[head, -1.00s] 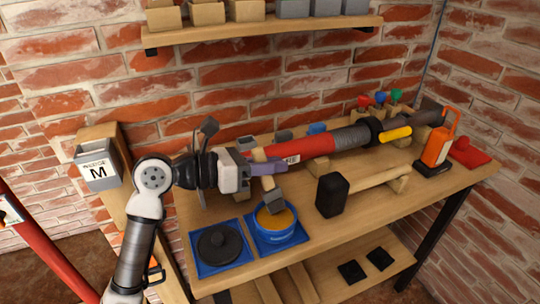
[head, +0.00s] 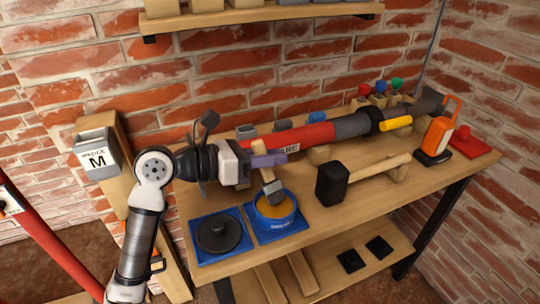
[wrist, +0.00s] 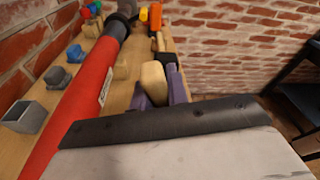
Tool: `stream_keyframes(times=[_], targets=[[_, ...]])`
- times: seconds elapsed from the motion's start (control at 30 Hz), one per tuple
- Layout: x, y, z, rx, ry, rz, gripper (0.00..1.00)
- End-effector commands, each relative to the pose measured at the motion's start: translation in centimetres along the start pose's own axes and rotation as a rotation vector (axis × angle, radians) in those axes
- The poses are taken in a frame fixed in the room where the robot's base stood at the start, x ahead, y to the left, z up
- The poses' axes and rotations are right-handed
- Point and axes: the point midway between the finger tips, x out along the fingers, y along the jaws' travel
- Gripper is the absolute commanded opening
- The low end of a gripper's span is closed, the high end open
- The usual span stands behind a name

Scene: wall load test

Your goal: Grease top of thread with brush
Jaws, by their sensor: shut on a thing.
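My gripper (head: 268,160) has purple fingers shut on a brush with a wooden handle (head: 257,148) and a grey head (head: 273,188). The brush head is at the blue grease tin (head: 275,221), over its orange-yellow grease; I cannot tell whether it touches. In the wrist view the wooden handle (wrist: 154,82) sits between the purple fingers (wrist: 158,92), and the brush head is hidden. A long red tube (head: 303,135) lies behind my gripper along the bench. Its grey ribbed section (head: 350,126), which looks like the thread, is right of the red part, beside a black collar (head: 371,121).
A black lid (head: 220,235) lies on a blue mat left of the tin. A black-headed mallet (head: 332,184) lies right of the tin. An orange tool (head: 438,135) stands at the right. Small bins line the back. A shelf (head: 260,17) hangs above.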

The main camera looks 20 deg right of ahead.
Motion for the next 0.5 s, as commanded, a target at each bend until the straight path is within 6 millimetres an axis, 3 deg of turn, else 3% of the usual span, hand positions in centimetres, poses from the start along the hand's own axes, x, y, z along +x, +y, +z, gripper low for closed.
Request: stream_keyframes(times=[0.5], targets=[[0.08, 0.16, -0.49, 0.000, 0.000, 0.000, 0.00]])
